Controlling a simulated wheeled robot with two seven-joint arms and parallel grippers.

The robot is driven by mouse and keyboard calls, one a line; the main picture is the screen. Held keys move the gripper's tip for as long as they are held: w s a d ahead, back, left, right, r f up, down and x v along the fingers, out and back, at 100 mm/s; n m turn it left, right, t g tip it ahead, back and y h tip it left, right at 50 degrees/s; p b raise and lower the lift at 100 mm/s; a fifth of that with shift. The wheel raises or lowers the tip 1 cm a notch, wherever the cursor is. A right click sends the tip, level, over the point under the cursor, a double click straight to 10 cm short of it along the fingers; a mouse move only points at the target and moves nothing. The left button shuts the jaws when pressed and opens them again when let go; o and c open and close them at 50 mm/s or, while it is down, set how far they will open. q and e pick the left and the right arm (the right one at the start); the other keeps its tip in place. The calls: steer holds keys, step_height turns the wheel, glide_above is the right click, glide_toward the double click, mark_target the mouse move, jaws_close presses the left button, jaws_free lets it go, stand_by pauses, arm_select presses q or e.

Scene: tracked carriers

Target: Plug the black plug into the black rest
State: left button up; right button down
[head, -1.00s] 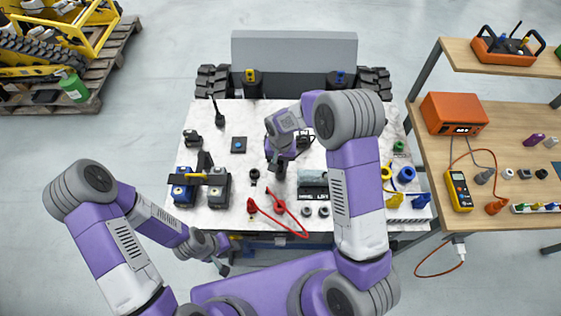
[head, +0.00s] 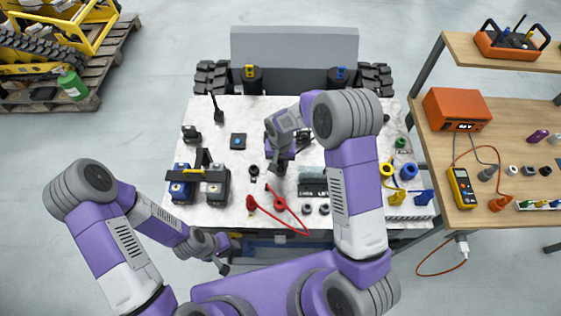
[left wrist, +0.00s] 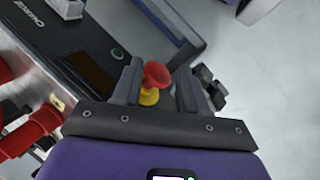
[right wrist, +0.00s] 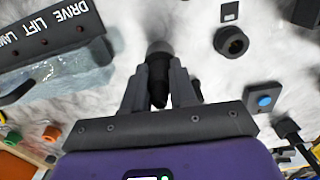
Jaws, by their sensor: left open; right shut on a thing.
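My right gripper (head: 277,167) is shut on the black plug (right wrist: 157,80), low over the middle of the white bench. In the right wrist view the plug stands between the fingers with a wider grey end away from me; I cannot tell whether that end touches anything. A round black holder with an open middle, likely the black rest (right wrist: 232,41), lies apart from the plug; it also shows in the head view (head: 254,170), left of the gripper.
A labelled switch panel (head: 313,188) sits right of the right gripper. A red cable (head: 272,217) curves in front. A blue-button box (head: 238,141) and twin block (head: 200,184) stand left. Yellow (head: 386,169) and blue (head: 407,172) rings lie right.

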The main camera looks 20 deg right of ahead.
steer(key=c, duration=0.8)
jaws_free()
step_height(320, 180, up, 8)
steer(key=shift+f+p, duration=0.2)
steer(key=shift+p, duration=0.25)
